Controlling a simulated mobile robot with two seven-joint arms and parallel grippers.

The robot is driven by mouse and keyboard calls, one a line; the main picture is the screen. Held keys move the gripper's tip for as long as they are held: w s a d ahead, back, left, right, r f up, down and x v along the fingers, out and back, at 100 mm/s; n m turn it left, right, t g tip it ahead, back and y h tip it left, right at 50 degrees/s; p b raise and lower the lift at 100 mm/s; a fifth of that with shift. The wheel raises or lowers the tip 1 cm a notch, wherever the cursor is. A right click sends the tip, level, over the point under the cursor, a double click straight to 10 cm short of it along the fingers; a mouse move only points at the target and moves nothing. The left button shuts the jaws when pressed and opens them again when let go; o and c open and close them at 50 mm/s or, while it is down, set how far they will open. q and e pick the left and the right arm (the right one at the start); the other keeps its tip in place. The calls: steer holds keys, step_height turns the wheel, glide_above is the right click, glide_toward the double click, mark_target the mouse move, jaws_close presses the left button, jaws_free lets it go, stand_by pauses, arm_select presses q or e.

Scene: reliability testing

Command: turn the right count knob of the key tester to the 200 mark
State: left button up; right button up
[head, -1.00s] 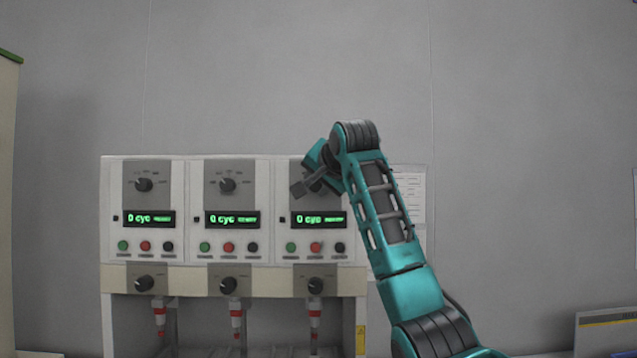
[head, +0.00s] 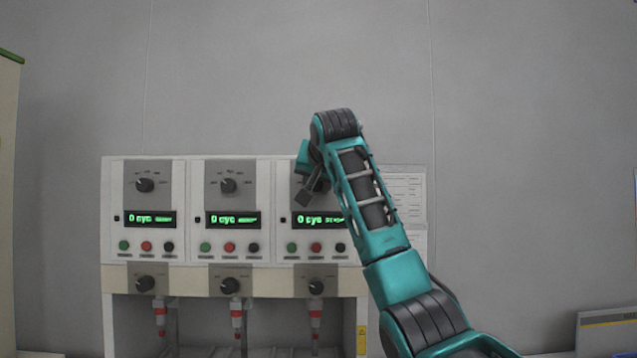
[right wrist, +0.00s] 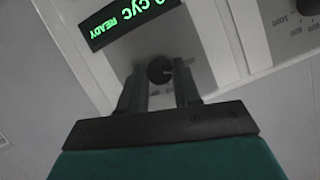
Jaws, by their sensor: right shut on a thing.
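The key tester (head: 272,240) is a pale panel of three units against the wall. The right unit's count knob (right wrist: 159,70) is dark and round, on a grey plate above the green display (head: 318,219), which reads 0 cyc. My right gripper (head: 308,190) is at this knob and hides it in the head view. In the right wrist view, my gripper (right wrist: 158,86) has its fingers on both sides of the knob, shut on it. A pale pointer line shows on the knob, but its scale marks are hidden. My left gripper is out of view.
The middle count knob (head: 228,185) and left count knob (head: 145,184) sit on similar plates. Coloured buttons (head: 229,247) and lower knobs (head: 230,285) lie below the displays. A paper sheet (head: 408,200) hangs right of the tester. The wall above is clear.

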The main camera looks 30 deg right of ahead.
steer(key=shift+a+n+g+h, duration=0.1)
steer(key=shift+n+g+h, duration=0.45)
steer(key=shift+n, duration=0.45)
steer(key=o, duration=1.1)
steer(key=shift+c, duration=0.2)
steer(key=shift+r, duration=0.1)
steer(key=b+v, duration=0.2)
steer(key=v, duration=1.1)
steer(key=shift+b, duration=0.35)
